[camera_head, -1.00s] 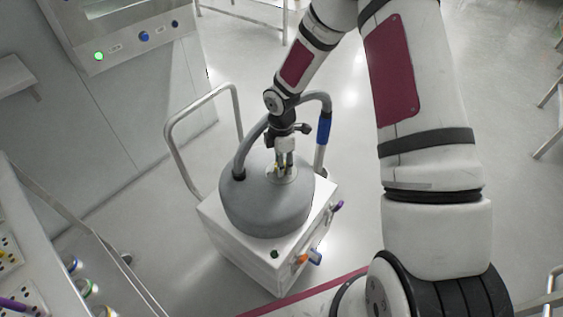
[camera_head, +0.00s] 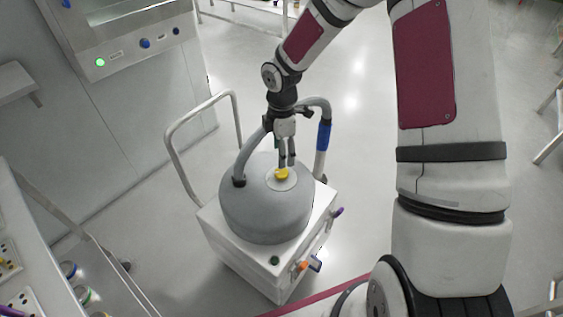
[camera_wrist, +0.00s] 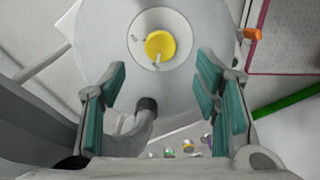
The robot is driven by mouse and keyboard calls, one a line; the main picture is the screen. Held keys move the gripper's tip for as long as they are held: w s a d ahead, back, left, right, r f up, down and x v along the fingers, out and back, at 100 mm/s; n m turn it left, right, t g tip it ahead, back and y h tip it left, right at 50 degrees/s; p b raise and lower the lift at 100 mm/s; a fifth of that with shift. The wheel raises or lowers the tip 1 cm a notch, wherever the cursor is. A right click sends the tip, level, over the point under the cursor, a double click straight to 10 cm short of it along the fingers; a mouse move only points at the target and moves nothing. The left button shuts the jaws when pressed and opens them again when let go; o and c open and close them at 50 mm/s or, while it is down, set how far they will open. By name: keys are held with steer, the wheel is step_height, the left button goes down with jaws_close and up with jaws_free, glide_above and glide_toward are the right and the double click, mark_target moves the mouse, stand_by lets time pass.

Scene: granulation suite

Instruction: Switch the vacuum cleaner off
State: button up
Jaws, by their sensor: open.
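The vacuum cleaner (camera_head: 262,210) has a round grey drum top on a white box-shaped base. On top is a yellow knob (camera_head: 281,174) on a pale round plate. In the wrist view the yellow knob (camera_wrist: 160,45) is in plain sight; a small white mark shows at its lower edge, and a faint dial mark lies to its upper left. I cannot read the setting for sure. My gripper (camera_head: 287,162) is open, pointing down just above the knob and apart from it. In the wrist view its teal finger pads (camera_wrist: 162,85) are spread wide and empty.
A grey hose (camera_head: 245,155) arches from the drum, close behind my gripper. A metal push handle (camera_head: 178,150) stands at the left. A cabinet with a lit green button (camera_head: 100,62) is at the upper left; a rack (camera_head: 100,270) is at the lower left. Floor right of the cleaner is clear.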

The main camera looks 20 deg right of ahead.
steer(key=shift+r, duration=1.95)
steer(key=s+d+r+m+t+h+p, duration=0.1)
steer(key=s+r+m+p, duration=0.15)
steer(key=s+r, duration=0.4)
steer(key=s+r+m+p, duration=0.2)
steer(key=s+r+m, duration=0.2)
steer(key=r, duration=0.6)
steer(key=s+d+r+m+t+h+p, duration=0.1)
steer(key=s+r+m+p, duration=0.15)
steer(key=s+r, duration=0.4)
steer(key=s+a+r+m+t+y+p, duration=0.1)
steer(key=s+r+m+p, duration=0.1)
steer(key=s+r+m, duration=0.2)
steer(key=s+a+r+m+t+y+p, duration=0.1)
steer(key=s+r+m, duration=0.3)
steer(key=s+r, duration=0.4)
steer(key=s+p, duration=0.1)
steer(key=s, duration=0.4)
steer(key=shift+m, duration=0.4)
